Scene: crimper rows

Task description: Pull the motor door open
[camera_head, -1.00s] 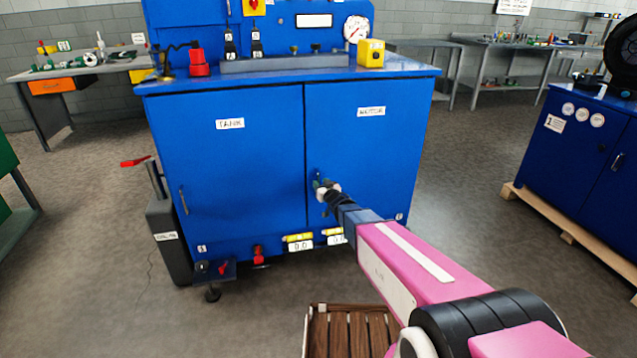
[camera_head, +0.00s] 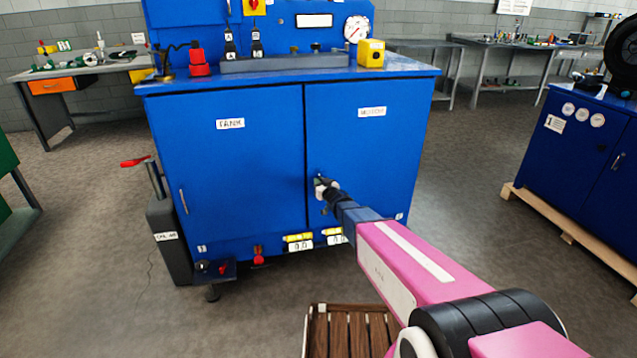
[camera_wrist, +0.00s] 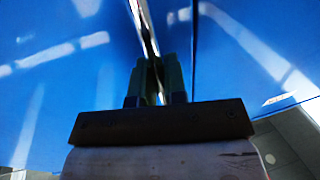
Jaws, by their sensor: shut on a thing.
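My gripper (camera_head: 321,184) is at the motor door's left edge, at handle height, and largely covers the handle there. In the wrist view my gripper (camera_wrist: 158,82) has its two fingers shut on the upright metal handle (camera_wrist: 146,28). The door seam runs just beside the fingers in that view. The handle's far end is hidden by the gripper.
A lever and grey box (camera_head: 170,235) stand at the cabinet's left. Red valves (camera_head: 258,256) and yellow tags (camera_head: 298,238) sit low at its front. A wooden slatted platform (camera_head: 350,330) lies on the floor in front. The floor right of the cabinet is clear.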

